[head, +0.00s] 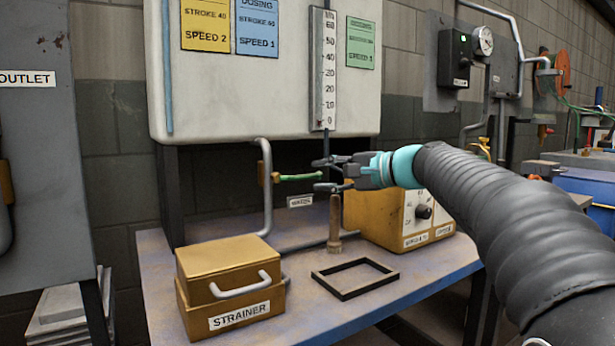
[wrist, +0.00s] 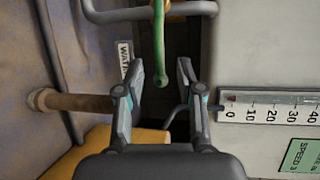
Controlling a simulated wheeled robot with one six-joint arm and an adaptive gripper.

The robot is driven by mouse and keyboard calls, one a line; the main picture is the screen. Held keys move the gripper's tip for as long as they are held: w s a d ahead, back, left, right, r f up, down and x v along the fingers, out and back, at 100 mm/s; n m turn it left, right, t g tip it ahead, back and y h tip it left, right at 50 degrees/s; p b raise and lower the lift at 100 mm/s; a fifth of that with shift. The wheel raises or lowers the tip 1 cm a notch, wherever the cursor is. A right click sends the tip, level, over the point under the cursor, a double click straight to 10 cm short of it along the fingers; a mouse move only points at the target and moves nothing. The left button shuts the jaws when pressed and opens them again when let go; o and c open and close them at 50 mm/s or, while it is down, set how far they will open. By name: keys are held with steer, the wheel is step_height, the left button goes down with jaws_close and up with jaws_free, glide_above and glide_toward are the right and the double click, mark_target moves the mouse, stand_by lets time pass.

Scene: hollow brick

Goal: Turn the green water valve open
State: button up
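The green water valve lever (head: 300,177) sticks out sideways from a brass valve body (head: 268,173) on a grey pipe, below the white tank. In the wrist view the lever (wrist: 160,45) runs down from the top, and its rounded end lies between my fingers with a gap on each side. My gripper (head: 321,175) is open around the lever's end; both fingers (wrist: 158,66) show apart and nothing is clamped. A white WATER label (head: 300,201) hangs below the lever.
A yellow STRAINER box (head: 232,285) and a black square frame (head: 355,278) sit on the bench (head: 300,300). A brown upright post (head: 335,225) stands just below my gripper. A yellow control box (head: 385,220) is behind it. The white tank (head: 265,110) overhangs above.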

mark_target(310, 176)
steer(key=shift+x, duration=2.4)
jaws_close()
